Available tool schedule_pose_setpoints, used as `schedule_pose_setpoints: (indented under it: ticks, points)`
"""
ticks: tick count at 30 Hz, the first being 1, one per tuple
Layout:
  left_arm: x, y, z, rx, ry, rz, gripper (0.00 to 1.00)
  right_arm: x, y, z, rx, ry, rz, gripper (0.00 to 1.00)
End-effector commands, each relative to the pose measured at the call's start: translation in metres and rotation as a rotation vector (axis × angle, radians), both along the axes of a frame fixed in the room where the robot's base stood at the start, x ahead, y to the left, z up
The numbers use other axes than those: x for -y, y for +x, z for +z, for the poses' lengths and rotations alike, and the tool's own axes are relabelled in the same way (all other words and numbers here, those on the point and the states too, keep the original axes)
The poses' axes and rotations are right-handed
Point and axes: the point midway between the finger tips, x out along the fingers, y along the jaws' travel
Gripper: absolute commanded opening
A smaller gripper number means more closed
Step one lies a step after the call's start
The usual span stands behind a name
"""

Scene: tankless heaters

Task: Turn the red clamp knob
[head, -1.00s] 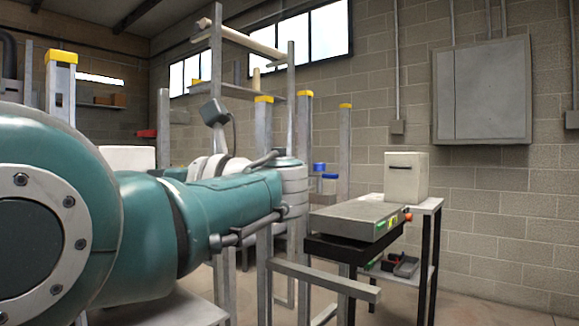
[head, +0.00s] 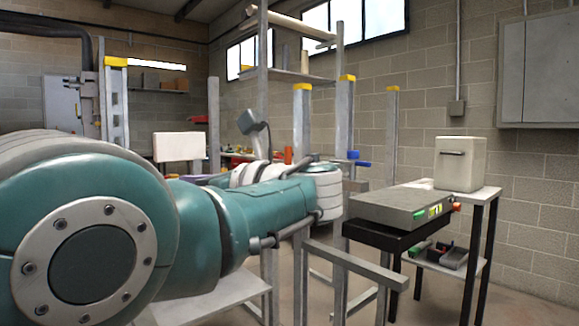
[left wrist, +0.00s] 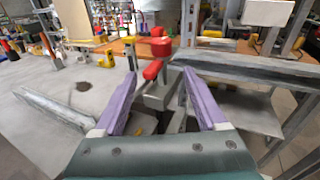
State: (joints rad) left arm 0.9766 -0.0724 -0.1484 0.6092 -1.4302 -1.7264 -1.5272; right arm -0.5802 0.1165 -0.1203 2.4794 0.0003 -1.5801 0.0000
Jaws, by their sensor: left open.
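In the left wrist view a red knob or lever (left wrist: 152,70) shows on a grey metal clamp-like piece (left wrist: 157,95), beyond my fingertips. A larger red part (left wrist: 161,46) stands just behind it; I cannot tell which of the two is the clamp knob. My left gripper (left wrist: 158,84) is open, its two purple fingers wide apart. The red parts line up with the gap between the fingers and look apart from them. In the head view my teal left arm fills the lower left and the gripper itself is hidden. My right gripper is in neither view.
In the head view a grey flat machine (head: 402,207) on a black stand and a white box (head: 460,164) on a table are at the right. Grey posts and a rail (head: 350,266) stand close to my arm. A long beam (left wrist: 250,70) crosses the left wrist view at right.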

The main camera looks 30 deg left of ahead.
Motion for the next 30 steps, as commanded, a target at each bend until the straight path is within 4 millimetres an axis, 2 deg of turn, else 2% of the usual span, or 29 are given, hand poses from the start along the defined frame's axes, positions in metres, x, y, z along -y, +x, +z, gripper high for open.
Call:
schedule_pose_setpoints:
  ticks: [2,7,8,9,12,15,16,19,22,24,26,29,30]
  points:
    - [-0.004,-0.009,-0.02,0.071,-0.089,0.001,0.74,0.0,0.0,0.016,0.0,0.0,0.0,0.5]
    - [-0.004,-0.042,-0.088,0.327,-0.375,0.039,0.74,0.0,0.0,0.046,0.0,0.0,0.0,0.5]
    - [-0.006,-0.049,-0.105,0.372,-0.436,0.053,0.74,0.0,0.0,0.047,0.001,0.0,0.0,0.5]
    - [-0.013,-0.058,-0.136,0.423,-0.531,0.075,0.74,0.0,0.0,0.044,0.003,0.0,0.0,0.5]
    - [-0.028,-0.077,-0.199,0.577,-0.773,0.13,0.74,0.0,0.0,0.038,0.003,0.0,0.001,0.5]
    - [-0.037,-0.092,-0.232,0.783,-0.995,0.184,0.74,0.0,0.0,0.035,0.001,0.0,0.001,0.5]
    - [-0.04,-0.096,-0.236,0.85,-1.056,0.199,0.74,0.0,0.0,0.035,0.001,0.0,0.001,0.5]
    - [-0.044,-0.101,-0.233,1.075,-1.248,0.232,0.74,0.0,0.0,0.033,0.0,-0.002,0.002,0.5]
    - [-0.042,-0.102,-0.209,1.281,-1.431,0.25,0.74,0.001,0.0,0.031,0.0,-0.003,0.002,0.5]
    - [-0.037,-0.102,-0.183,1.411,-1.567,0.26,0.74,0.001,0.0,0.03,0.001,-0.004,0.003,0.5]
    - [-0.038,-0.097,-0.161,1.527,-1.681,0.253,0.74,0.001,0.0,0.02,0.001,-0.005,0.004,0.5]
    - [-0.06,-0.081,-0.116,1.748,-1.834,0.174,0.74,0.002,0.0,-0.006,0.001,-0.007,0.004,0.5]
    - [-0.068,-0.076,-0.093,1.83,-1.889,0.139,0.74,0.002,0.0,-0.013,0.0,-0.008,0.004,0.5]
